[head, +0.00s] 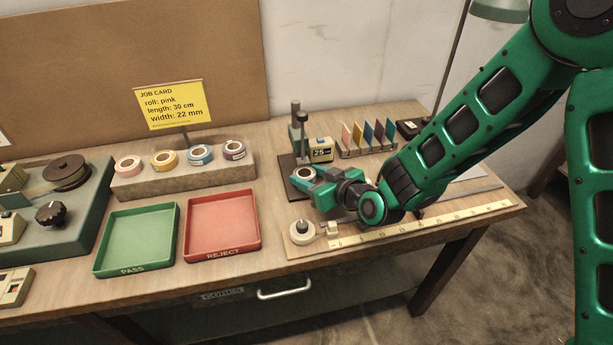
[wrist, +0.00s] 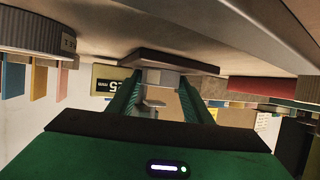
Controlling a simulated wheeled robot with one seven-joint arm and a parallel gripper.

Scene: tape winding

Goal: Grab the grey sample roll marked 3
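In the wrist view, which is upside down, a light grey block-like piece (wrist: 160,78) lies against the dark plate (wrist: 190,62), between my fingers. My gripper (head: 317,184) is low over the table at the gauge. In the wrist view my gripper (wrist: 156,98) is open, with a finger on each side of that piece. A large greyish round thing (wrist: 30,32) with a small unreadable mark is close at upper left. No 3 is legible.
Pink (head: 128,165), yellow (head: 164,159), blue (head: 199,154) and purple-grey (head: 234,150) rolls stand on a raised block. Green (head: 136,240) and red (head: 223,222) trays lie left. The gauge post (head: 303,130) and coloured cards (head: 370,137) stand behind my gripper; a ruler (head: 430,226) lies in front.

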